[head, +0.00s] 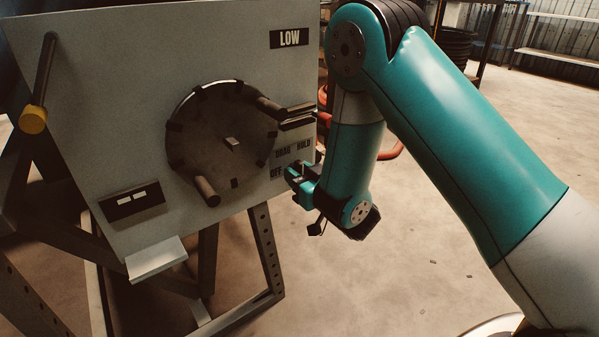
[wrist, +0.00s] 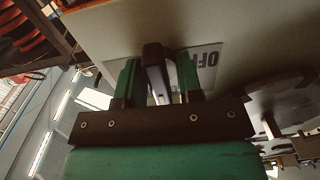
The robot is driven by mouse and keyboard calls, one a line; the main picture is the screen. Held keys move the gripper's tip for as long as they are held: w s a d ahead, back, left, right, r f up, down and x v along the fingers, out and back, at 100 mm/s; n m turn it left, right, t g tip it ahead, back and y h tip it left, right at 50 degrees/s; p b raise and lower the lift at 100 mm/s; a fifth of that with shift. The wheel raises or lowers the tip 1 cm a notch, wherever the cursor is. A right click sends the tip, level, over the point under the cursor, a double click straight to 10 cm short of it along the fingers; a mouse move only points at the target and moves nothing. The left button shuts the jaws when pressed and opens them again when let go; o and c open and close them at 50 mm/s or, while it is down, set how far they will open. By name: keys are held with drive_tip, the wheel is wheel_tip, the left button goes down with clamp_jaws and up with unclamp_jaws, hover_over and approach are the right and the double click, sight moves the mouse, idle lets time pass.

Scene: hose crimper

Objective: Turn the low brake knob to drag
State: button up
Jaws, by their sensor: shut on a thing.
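The grey panel (head: 90,120) carries a "LOW" sign (head: 289,38) at its top right. A small label plate (head: 281,156) reading "OFF", "DRAG" and "HOLD" sits near the panel's lower right edge. My gripper (head: 292,174) is at this plate, just below the lettering. In the wrist view, the green fingers of my gripper (wrist: 158,78) stand either side of a dark, narrow knob (wrist: 153,55) and are shut on it. "OFF" shows right of the fingers. In the head view my gripper hides the knob, and I cannot tell which word it points to.
A large dark disc (head: 220,140) with two protruding handles is left of my gripper. A yellow-tipped lever (head: 34,118) is at the panel's far left. A metal ledge (head: 156,259) juts out below. Open floor (head: 400,260) lies right of the panel.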

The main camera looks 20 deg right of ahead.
drive_tip(key=n, duration=0.5)
drive_tip(key=shift+f+n+b, duration=0.15)
drive_tip(key=shift+n+b, duration=0.15)
drive_tip(key=shift+n, duration=0.1)
drive_tip(key=shift+s, duration=0.1)
idle(0.3)
drive_tip(key=o, duration=0.6)
